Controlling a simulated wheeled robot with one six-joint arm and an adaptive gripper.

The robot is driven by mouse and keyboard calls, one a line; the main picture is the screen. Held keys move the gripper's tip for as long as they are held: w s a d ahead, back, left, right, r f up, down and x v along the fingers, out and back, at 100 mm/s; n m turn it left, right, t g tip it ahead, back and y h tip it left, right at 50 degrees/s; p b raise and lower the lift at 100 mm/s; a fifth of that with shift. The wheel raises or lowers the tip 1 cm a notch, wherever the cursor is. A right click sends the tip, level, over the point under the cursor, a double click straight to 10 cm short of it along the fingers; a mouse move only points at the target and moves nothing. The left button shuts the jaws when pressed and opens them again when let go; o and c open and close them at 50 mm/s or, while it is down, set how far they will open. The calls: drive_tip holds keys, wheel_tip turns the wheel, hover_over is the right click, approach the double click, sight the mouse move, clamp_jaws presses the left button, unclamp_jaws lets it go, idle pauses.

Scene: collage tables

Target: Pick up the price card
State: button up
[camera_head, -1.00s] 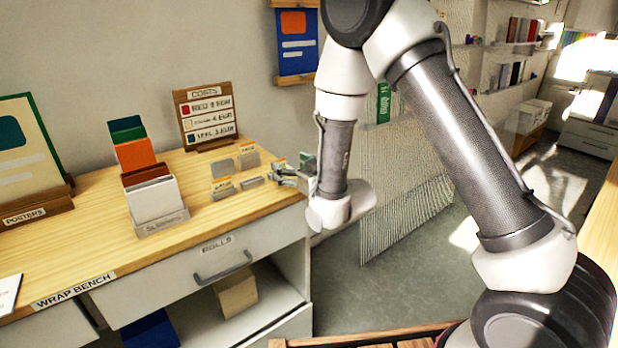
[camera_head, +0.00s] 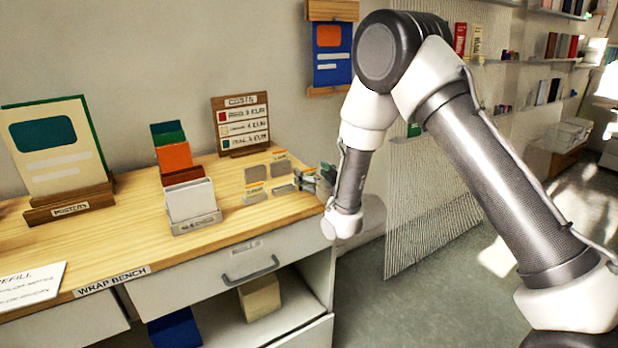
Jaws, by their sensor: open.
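Several small grey cards with orange strips stand or lie at the right end of the wrap bench (camera_head: 110,250). One small card (camera_head: 280,164) stands at the back, another (camera_head: 255,174) is left of it, and a third (camera_head: 256,191) is nearer the front. Their print is too small to tell which one is the price card. My gripper (camera_head: 306,179) is open, just right of these cards and low over the bench's right end. Its fingers point left towards the cards. I cannot tell whether a card stands between the fingers.
A costs board (camera_head: 241,125) stands behind the cards. A stepped card rack (camera_head: 190,200) and a poster stand (camera_head: 55,150) are to the left. A refill sheet (camera_head: 30,285) lies at the front left. A blue poster (camera_head: 332,52) hangs on the wall. Bare bench lies between rack and cards.

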drive_tip(key=c, duration=0.8)
